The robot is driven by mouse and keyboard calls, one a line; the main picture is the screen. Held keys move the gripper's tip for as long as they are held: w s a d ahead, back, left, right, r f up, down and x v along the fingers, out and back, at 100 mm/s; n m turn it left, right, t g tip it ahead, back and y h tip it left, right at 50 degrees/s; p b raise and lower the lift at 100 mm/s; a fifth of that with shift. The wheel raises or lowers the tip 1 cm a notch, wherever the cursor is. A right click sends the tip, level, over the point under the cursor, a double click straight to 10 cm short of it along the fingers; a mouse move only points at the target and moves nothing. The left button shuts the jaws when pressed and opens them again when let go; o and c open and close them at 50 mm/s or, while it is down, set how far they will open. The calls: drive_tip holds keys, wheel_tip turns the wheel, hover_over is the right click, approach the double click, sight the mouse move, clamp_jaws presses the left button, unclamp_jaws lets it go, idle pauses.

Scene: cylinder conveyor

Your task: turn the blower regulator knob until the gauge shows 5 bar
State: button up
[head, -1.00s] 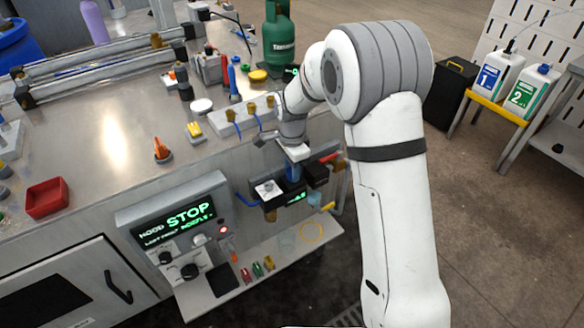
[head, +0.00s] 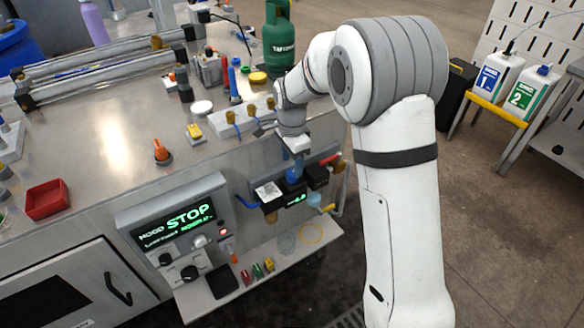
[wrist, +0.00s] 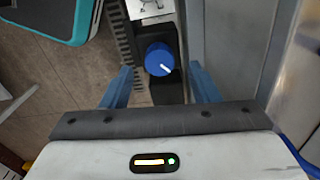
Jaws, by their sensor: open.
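The blue regulator knob (head: 293,175) sits on top of the dark regulator on the bench's front side. In the wrist view the knob (wrist: 159,59) has a white pointer line slanting to the lower right. My gripper (wrist: 160,70) is open, with one blue finger on each side of the knob and a visible gap to both. In the head view my gripper (head: 297,158) is just above the knob, its fingers partly hidden. The gauge display (head: 296,199) below the knob shows small green digits, too small to read surely.
A grey panel (head: 180,222) showing STOP stands left of the regulator. Black boxes with a red lever (head: 330,160) sit close on its right. A shelf (head: 240,262) with small coloured parts lies below. The bench edge is just behind my gripper.

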sight(292, 173)
drive_tip(key=shift+r, duration=2.1)
